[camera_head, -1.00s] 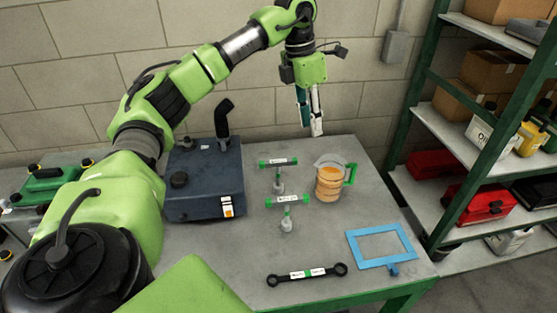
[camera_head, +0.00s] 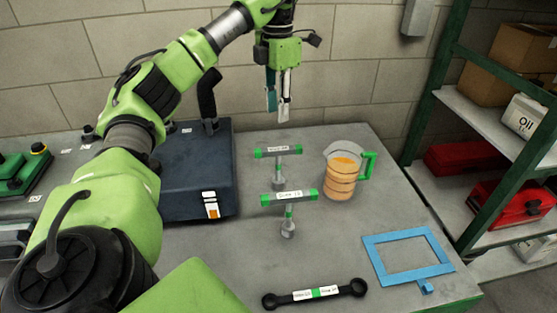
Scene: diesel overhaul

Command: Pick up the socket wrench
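Two T-handled tools with green bar ends and white labels stand upright on the table: a rear one (camera_head: 279,152) and a front one (camera_head: 289,196). A black double-ended wrench (camera_head: 315,293) with a green and white label lies flat near the front edge. The labels are too small to read, so I cannot tell which tool is the socket wrench. My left gripper (camera_head: 278,109) points down above the back of the table, over the rear T-handled tool and apart from it. Its two fingers hold nothing visible; their gap is unclear from this angle. My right gripper is not in view.
A dark blue box (camera_head: 195,178) with a black handle stands left of the tools. A glass jug (camera_head: 342,177) of orange liquid with a green handle stands right. A blue frame (camera_head: 369,255) lies front right. A green shelf rack (camera_head: 470,190) stands beyond the table's right side.

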